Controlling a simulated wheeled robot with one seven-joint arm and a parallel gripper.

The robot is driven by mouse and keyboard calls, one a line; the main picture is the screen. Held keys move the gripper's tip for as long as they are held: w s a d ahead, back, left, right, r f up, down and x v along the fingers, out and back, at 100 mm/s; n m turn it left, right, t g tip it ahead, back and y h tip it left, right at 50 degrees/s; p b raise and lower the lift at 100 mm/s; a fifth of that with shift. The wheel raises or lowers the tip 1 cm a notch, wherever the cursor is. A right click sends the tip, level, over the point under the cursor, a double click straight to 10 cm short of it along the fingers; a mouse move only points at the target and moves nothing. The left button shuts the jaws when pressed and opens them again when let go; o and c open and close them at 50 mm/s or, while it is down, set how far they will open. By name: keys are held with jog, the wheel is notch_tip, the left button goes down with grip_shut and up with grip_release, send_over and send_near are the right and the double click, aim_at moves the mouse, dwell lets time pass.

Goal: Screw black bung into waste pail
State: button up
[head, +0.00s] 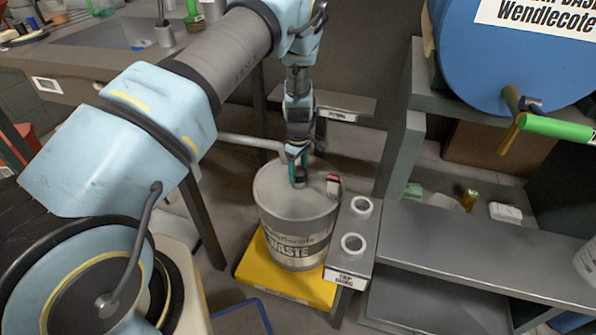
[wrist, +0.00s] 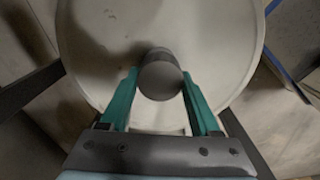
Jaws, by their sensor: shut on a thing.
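The waste pail (head: 297,220) is a grey pail labelled WASTE, standing on a yellow platform. My gripper (head: 299,170) is over the pail's lid, pointing down. In the wrist view my gripper (wrist: 161,90) has its teal fingers shut on a dark grey, round-topped bung (wrist: 160,80). The bung also shows in the head view (head: 299,183) as a small dark piece under the fingers. It is over the pail's pale lid (wrist: 110,75), inside the rim. I cannot tell whether the bung is seated in an opening or just above the lid; the opening is hidden.
A grey stand with two rings (head: 353,243) is close to the pail's right. A grey shelf (head: 480,250) and a blue drum (head: 510,60) with a green-handled tap are further right.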

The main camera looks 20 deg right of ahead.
jog(key=c, duration=0.4)
jog(key=m, duration=0.6)
jog(key=shift+m+b, duration=0.3)
jog(key=m, duration=0.4)
jog(key=shift+f, duration=0.1)
jog(key=m, duration=0.3)
jog(key=shift+d, duration=0.1)
jog(key=o, duration=1.3)
